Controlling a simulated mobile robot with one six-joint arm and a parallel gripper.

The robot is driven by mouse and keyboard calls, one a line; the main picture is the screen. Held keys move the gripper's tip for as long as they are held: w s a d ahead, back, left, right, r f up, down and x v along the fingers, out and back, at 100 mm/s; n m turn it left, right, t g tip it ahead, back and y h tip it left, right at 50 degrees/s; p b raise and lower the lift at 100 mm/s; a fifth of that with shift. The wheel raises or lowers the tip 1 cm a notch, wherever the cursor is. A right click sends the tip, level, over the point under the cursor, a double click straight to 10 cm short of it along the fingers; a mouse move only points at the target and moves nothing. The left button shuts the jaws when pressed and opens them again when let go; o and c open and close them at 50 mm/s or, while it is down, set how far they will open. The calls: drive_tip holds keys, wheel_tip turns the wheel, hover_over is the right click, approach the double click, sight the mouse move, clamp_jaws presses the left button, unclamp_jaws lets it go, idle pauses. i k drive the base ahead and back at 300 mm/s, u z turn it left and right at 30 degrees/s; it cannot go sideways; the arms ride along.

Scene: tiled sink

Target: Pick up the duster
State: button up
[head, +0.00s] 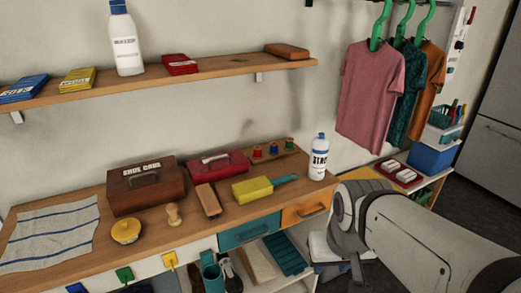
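The duster appears to be the yellow, soft-looking block with a teal handle (254,189). It lies on the wooden counter, in front of the red case and left of the white bottle. Its handle points right and slightly back. Nothing touches it from above. My arm (420,235) comes in from the lower right, and its nearest joint is to the right of the counter's end. I cannot make out gripper fingers, and no gripper is seen at the duster.
Near the duster stand a wooden brush (209,200), a red case (218,163), a white bottle (318,158) and a brown shoe-care box (141,186). A wooden shelf (220,69) runs above. Shirts (370,92) hang at the right. Some bare counter lies in front of the duster.

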sight(244, 192)
drive_tip(key=u, duration=0.1)
drive_tip(key=i, duration=1)
drive_tip(key=u, duration=0.6)
drive_tip(key=k, duration=0.9)
drive_tip(key=u, duration=0.15)
drive_tip(key=i, duration=0.9)
drive_tip(key=z, duration=0.05)
